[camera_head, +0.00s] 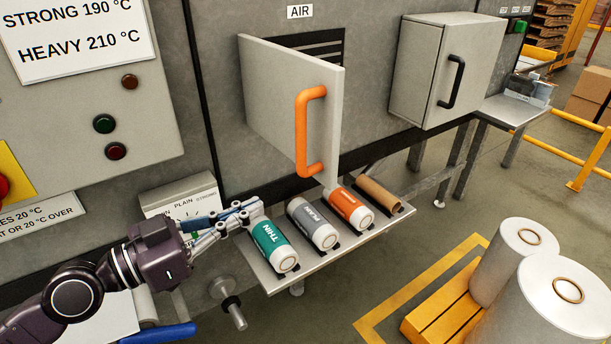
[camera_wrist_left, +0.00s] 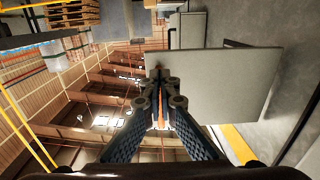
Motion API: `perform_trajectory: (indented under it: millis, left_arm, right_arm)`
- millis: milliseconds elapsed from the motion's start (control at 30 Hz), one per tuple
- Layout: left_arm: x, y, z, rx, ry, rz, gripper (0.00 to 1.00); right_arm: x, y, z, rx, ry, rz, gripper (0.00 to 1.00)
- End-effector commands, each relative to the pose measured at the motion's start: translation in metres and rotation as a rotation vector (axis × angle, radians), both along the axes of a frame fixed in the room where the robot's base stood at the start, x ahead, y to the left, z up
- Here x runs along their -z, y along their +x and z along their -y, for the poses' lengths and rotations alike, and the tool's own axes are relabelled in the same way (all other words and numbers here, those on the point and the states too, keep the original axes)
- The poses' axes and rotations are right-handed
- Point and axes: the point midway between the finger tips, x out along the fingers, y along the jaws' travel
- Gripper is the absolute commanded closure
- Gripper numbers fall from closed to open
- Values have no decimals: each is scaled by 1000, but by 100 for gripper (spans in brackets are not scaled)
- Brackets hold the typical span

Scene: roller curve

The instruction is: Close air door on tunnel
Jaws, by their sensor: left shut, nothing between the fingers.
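The air door (camera_head: 285,95) is a grey panel under the AIR label, standing open and swung out from the tunnel wall. Dark slots (camera_head: 318,45) show behind its top edge. An orange handle (camera_head: 303,130) is on its outer face. My left gripper (camera_head: 260,206) is shut and empty, low and left of the handle, just above the green THIN roll and apart from the door in the head view. In the left wrist view, the shut fingers (camera_wrist_left: 160,85) overlap the grey door panel (camera_wrist_left: 230,85); I cannot tell the gap. My right gripper is not in view.
A shelf (camera_head: 330,247) below the door holds a green THIN roll (camera_head: 272,245), a grey roll (camera_head: 312,224), an orange roll (camera_head: 351,209) and a brown tube (camera_head: 381,194). A closed grey cabinet (camera_head: 425,75) is at right. White rolls (camera_head: 513,260) stand on a yellow pallet.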

Motion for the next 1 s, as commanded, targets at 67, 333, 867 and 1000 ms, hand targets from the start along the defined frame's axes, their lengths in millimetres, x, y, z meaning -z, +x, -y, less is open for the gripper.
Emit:
perform_trajectory:
  millis: [67,333,867,1000]
  left_arm:
    - [-7,7,7,-1,-4,1,100]
    - [-6,29,35,-1,-5,0,100]
    - [-2,71,87,0,-1,-1,100]
    - [0,74,91,1,2,0,100]
  right_arm:
    - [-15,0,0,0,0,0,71]
    - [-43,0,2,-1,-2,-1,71]
    - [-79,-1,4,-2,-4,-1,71]
    - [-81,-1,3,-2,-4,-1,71]
